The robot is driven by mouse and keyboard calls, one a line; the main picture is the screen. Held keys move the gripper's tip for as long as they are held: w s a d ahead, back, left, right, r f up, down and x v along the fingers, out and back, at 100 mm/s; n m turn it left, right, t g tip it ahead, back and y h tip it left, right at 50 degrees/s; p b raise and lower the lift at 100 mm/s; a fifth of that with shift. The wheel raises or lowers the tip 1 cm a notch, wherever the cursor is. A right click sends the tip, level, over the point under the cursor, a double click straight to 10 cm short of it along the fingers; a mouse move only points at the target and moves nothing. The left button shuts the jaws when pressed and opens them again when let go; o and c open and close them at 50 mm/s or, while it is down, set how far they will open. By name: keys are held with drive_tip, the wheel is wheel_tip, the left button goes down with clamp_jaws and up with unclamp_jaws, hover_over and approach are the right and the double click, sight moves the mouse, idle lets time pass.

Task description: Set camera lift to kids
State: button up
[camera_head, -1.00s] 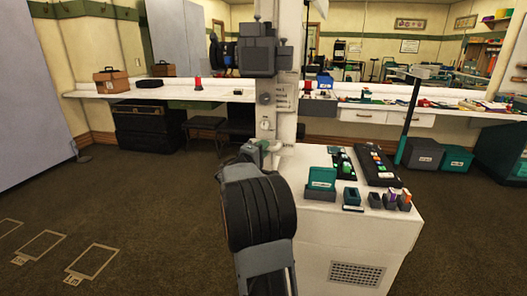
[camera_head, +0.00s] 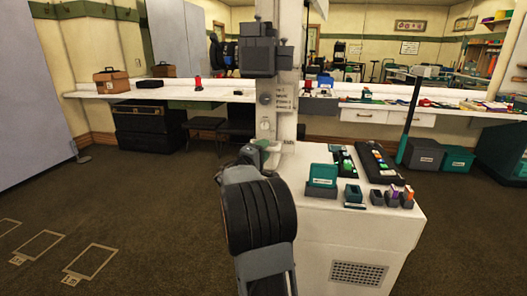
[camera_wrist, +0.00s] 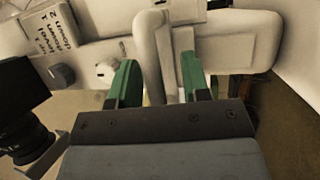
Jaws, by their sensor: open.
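The camera lift is a white column (camera_head: 290,75) with a dark camera block (camera_head: 257,57) high on it and printed labels lower down; "kids" is readable low on it. My gripper (camera_head: 262,148) is at the column's lower part, beside the white console. In the wrist view its green fingers (camera_wrist: 159,65) are open. A white lever-like bar (camera_wrist: 152,62) stands between them, nearer the left finger; contact cannot be told. The camera's dark body (camera_wrist: 20,100) shows at the left edge.
The white console (camera_head: 355,235) right of my arm carries a teal box (camera_head: 322,175), dark button panels (camera_head: 376,162) and small holders. A dark post (camera_head: 410,125) rises behind it. A long counter (camera_head: 180,92) runs along the wall. The floor at left is open.

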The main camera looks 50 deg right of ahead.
drive_tip(key=v, duration=1.3)
drive_tip(key=shift+a+p, duration=0.35)
drive_tip(key=shift+s, duration=0.15)
drive_tip(key=s+a+r+m+g+y+p, duration=0.25)
drive_tip(key=s+a+r+y+p, duration=0.55)
drive_tip(key=p, duration=0.5)
drive_tip(key=s+a+r+n+t+y+p, duration=0.1)
drive_tip(key=s+a+r+y+p, duration=0.2)
drive_tip(key=a+y+p, duration=0.3)
drive_tip(key=s+a+r+t+y+p, duration=0.2)
drive_tip(key=a+p, duration=0.6)
drive_tip(key=a, duration=0.4)
wheel_tip(320, 180, up, 2)
drive_tip(key=s+y, duration=0.1)
drive_tip(key=y, duration=0.2)
drive_tip(key=shift+s+a+n+y, duration=0.2)
drive_tip(key=shift+s+n+y, duration=0.15)
drive_tip(key=shift+s+y, duration=0.05)
drive_tip(key=shift+d+r, duration=0.1)
